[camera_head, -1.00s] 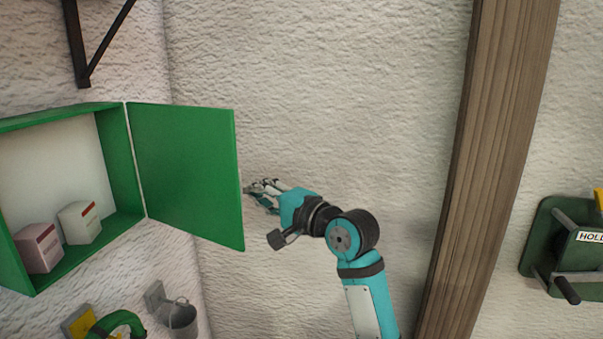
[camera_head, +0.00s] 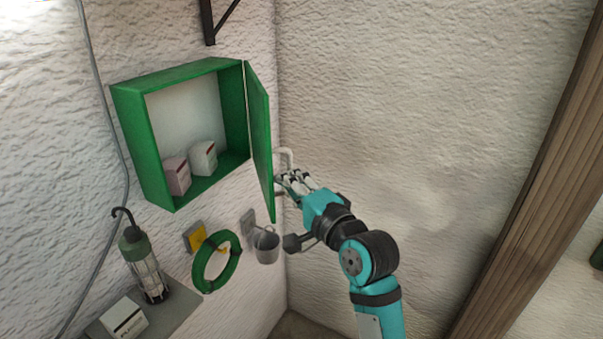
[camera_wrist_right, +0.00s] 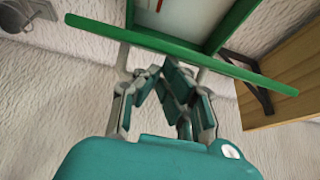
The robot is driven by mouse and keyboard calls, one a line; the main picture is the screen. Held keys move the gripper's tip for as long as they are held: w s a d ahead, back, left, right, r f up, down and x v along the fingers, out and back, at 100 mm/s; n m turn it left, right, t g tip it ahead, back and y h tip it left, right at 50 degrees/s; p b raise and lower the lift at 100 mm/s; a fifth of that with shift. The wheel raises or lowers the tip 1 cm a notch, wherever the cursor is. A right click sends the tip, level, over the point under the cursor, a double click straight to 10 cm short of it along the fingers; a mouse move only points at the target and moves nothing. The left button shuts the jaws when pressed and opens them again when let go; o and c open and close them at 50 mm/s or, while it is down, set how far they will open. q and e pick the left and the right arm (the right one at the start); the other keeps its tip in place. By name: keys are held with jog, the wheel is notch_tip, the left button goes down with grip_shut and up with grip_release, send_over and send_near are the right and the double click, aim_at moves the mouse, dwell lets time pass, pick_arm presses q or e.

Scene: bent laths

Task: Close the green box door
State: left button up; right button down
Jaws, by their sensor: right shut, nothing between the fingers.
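The green box (camera_head: 138,125) hangs on the left wall, its inside showing. Its green door (camera_head: 261,145) is hinged on the box's right side and stands open, seen almost edge-on. My right gripper (camera_head: 284,182) is at the door's outer face, near its free edge, shut with nothing held. A pale handle-like part (camera_head: 287,157) shows beside the fingers. In the right wrist view the door (camera_wrist_right: 180,55) crosses as a green bar just beyond my fingers (camera_wrist_right: 170,78); whether they touch it I cannot tell. My left gripper is not in view.
Two small cartons (camera_head: 203,158) stand inside the box. A wooden post (camera_head: 535,200) stands at the right.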

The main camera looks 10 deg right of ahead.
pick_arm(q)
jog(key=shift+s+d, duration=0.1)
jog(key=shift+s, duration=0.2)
pick_arm(e)
jog(key=shift+s+a, duration=0.1)
jog(key=shift+a, duration=0.25)
